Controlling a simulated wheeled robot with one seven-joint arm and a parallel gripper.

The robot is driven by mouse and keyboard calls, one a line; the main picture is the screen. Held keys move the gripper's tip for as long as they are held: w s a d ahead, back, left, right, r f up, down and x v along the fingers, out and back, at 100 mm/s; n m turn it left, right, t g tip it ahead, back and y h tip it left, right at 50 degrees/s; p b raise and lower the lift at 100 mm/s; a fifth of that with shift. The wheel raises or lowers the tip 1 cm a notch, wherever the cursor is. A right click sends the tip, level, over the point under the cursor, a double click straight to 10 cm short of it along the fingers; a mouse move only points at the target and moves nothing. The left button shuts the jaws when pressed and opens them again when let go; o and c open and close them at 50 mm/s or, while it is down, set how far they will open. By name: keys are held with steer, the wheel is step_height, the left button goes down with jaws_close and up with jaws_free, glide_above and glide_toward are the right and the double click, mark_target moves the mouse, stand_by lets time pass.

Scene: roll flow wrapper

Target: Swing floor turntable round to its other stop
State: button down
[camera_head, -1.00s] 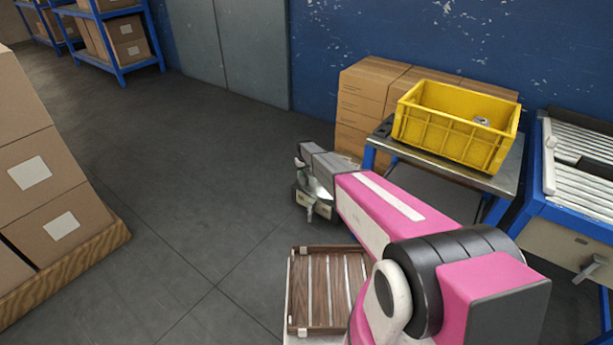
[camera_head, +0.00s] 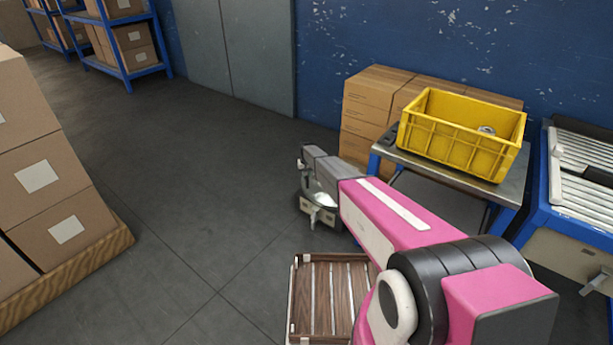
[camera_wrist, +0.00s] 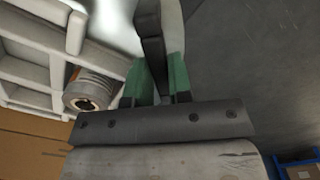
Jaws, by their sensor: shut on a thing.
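My gripper (camera_wrist: 155,82) shows in the wrist view with its green fingers shut on a dark upright bar (camera_wrist: 150,35). I take the bar for a handle, but I cannot tell for sure whether it belongs to the floor turntable. No turntable disc can be made out in either view. In the head view my gripper (camera_head: 317,203) is low over the floor at the end of my pink arm, left of the metal cart. A small beige part shows at its tip there, too small to make out.
A yellow crate (camera_head: 462,140) stands on a blue-legged metal cart (camera_head: 515,180), with cartons (camera_head: 372,100) behind. A roller table (camera_head: 585,175) is at the right, and stacked boxes (camera_head: 55,195) on a pallet at the left. A roll (camera_wrist: 92,90) lies near white slats (camera_wrist: 35,70). The middle floor is clear.

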steer(key=shift+w+a, duration=0.1)
steer(key=shift+w, duration=0.15)
steer(key=c, duration=1)
jaws_free()
steer(key=shift+c, duration=0.2)
steer(key=shift+r, duration=0.1)
steer(key=shift+s+r, duration=0.1)
steer(key=shift+r, duration=0.35)
step_height(320, 180, up, 10)
steer(key=shift+f, duration=0.1)
